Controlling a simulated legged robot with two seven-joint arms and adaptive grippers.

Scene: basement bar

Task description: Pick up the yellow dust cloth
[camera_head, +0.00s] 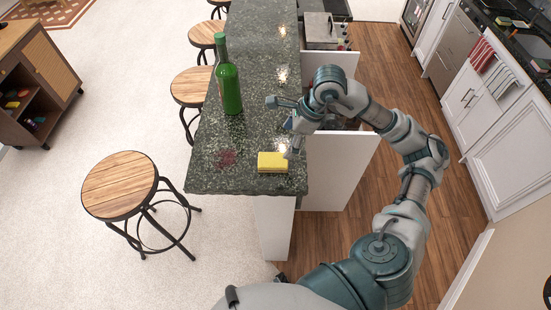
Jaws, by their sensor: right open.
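The yellow dust cloth (272,162) lies as a small yellow block, like a sponge, near the front end of the dark green stone counter (245,183). My right gripper (281,127) is open and empty above the counter, just beyond the cloth in the picture. One finger points left towards the bottle side, and the other comes down close to the cloth's right end. I cannot tell whether that finger touches it. My left gripper is not in view.
A green bottle (229,85) stands on the counter, left of my right gripper. A dark red stain (227,158) lies left of the cloth. A metal box-shaped appliance (321,31) stands farther back. A wooden stool (120,183) stands on the left, with more stools along the counter.

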